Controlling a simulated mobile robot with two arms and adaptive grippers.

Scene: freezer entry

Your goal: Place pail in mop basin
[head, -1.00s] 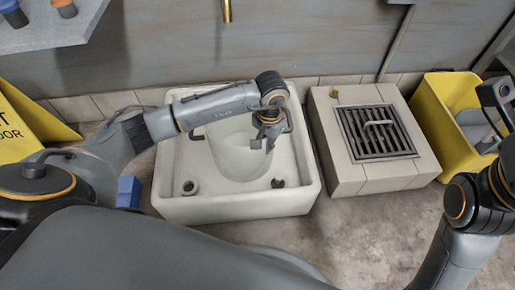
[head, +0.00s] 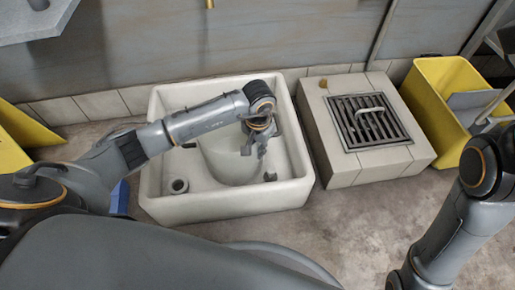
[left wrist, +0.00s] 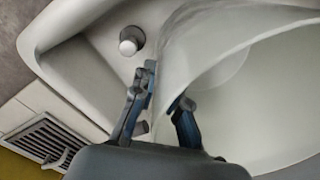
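The pale grey pail (head: 222,160) is inside the white mop basin (head: 224,208), partly hidden by my left arm. My left gripper (head: 254,149) is over the pail's right side, fingers pointing down. In the left wrist view the gripper (left wrist: 166,86) has its fingers apart, near the curved rim of the pail (left wrist: 235,95). The rim passes between or close beside the fingers; contact cannot be told. The basin wall (left wrist: 75,22) shows beyond. My right arm is at the right edge of the head view, and its gripper is not in view.
A tiled block with a metal grate (head: 372,122) stands right of the basin. A yellow bucket (head: 432,95) is further right. A yellow sign (head: 12,150) is at far left. A brass spout (head: 210,4) hangs above the basin. Bare floor lies in front.

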